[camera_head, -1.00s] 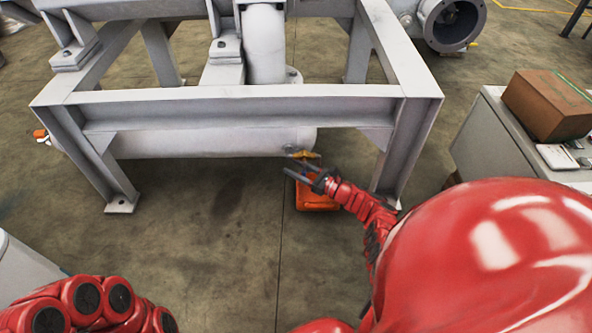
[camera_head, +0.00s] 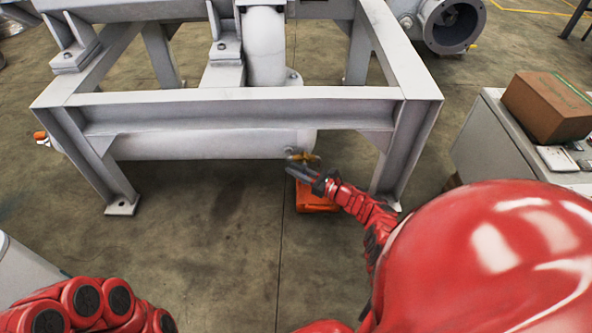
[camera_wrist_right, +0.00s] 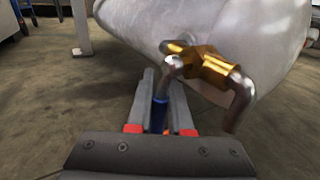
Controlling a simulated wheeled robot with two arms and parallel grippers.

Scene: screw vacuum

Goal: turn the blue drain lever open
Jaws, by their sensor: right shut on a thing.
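The blue drain lever (camera_wrist_right: 159,114) shows in the right wrist view between the fingers of my right gripper (camera_wrist_right: 163,92), which is shut on it. The lever's metal arm rises from the fingers to a brass valve (camera_wrist_right: 213,66) with a bent metal outlet pipe at its right. The valve sits on the end of the grey tank (camera_wrist_right: 270,40). In the head view my right gripper (camera_head: 301,173) is just below the small brass valve (camera_head: 303,157); the blue lever is too small or hidden to make out there. My left gripper is not in view; only my red left arm shows at bottom left.
An orange container (camera_head: 315,198) stands on the floor under the valve. A cabinet with a brown box (camera_head: 548,105) stands at right. Open floor lies in front.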

